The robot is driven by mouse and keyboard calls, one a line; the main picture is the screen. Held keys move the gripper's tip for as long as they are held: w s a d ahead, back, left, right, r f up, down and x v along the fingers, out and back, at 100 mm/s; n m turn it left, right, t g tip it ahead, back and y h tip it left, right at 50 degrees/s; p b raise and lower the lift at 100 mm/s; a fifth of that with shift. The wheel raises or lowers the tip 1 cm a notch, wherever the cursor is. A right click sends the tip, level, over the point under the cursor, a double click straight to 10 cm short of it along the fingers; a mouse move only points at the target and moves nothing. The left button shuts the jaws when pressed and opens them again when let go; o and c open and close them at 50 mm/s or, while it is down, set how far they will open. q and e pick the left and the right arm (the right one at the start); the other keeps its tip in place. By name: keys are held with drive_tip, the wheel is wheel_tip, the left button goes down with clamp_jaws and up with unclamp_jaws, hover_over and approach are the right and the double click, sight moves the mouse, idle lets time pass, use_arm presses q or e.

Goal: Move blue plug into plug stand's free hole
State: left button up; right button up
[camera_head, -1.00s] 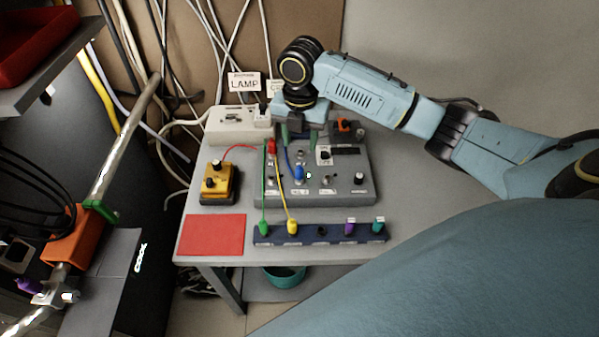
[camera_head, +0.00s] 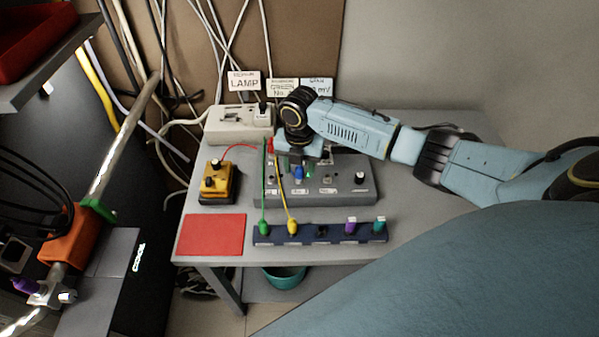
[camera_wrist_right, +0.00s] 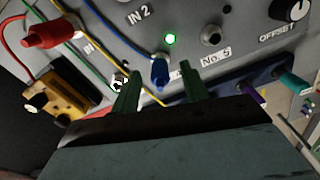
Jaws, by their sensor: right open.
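The blue plug (camera_head: 299,173) sits at the front face of the grey control box (camera_head: 345,187), with a blue cable on it. It also shows in the right wrist view (camera_wrist_right: 160,73), beside a lit green lamp. My right gripper (camera_head: 298,165) is over the box; in the wrist view its open green fingers (camera_wrist_right: 160,80) are on either side of the blue plug, and contact cannot be told. The dark blue plug stand (camera_head: 335,239) lies at the table's front edge. It holds green, yellow, purple and teal plugs; its middle hole (camera_head: 321,231) is empty. My left gripper is not seen.
A yellow box (camera_head: 218,184) and a red mat (camera_head: 211,235) are left of the box and stand. A white power unit (camera_head: 238,125) is behind. Green and yellow cables (camera_head: 284,195) run from the box to the stand. The table's right side is clear.

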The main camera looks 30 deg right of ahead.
sight(299, 167)
drive_tip(key=shift+f, duration=0.5)
clamp_jaws()
drive_tip(key=shift+r, duration=0.1)
wheel_tip(299, 167, up, 10)
drive_tip(key=shift+f+p, duration=0.1)
drive_tip(key=shift+p, duration=0.3)
